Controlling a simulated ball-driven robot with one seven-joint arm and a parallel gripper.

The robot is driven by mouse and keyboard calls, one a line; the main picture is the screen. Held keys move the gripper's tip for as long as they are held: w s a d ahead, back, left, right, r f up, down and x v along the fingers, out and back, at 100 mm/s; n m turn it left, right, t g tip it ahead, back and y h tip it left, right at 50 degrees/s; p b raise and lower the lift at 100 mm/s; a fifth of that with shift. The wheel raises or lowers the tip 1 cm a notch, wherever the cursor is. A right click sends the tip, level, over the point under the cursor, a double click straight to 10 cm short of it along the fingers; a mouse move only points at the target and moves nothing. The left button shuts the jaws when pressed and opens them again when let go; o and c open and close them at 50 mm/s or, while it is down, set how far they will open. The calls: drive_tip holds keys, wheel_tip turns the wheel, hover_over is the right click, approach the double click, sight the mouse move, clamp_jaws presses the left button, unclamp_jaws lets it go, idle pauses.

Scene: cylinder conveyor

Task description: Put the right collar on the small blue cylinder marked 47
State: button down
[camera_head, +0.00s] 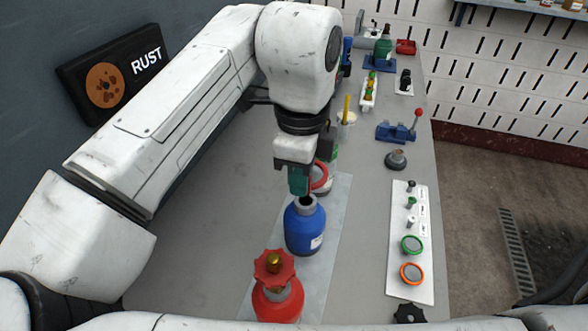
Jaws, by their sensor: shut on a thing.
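The small blue cylinder (305,230) stands upright on a grey strip, with a bare grey neck and a white label too small to read. My gripper (308,190) is just above and behind its neck, pointing down. It is shut on a red ring-shaped collar (321,178), which shows tilted at its right side; the fingers hide part of it. The collar is apart from the blue neck. A red cylinder (278,302) with a red collar and brass valve stands in front. A green-rimmed collar (411,245) and an orange-rimmed collar (411,273) lie on a white board.
The white board (397,210) at the right also holds several small valve parts. A grey round part (396,160) and a blue vice-like tool (397,132) stand behind it. The table's left side is clear.

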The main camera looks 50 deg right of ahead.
wheel_tip(320, 180, down, 5)
drive_tip(key=b, duration=0.4)
drive_tip(key=shift+f+b, duration=0.35)
drive_tip(key=shift+f, duration=0.2)
drive_tip(key=shift+p, duration=0.55)
idle(0.5)
drive_tip(key=shift+f+b, duration=1)
drive_tip(key=shift+f, duration=0.6)
drive_tip(key=c, duration=1.1)
unclamp_jaws()
drive_tip(key=shift+o, duration=0.2)
drive_tip(key=shift+w+r, duration=0.1)
drive_tip(key=shift+r, duration=0.05)
drive_tip(key=shift+r+p, duration=2.75)
drive_tip(key=shift+r, duration=0.2)
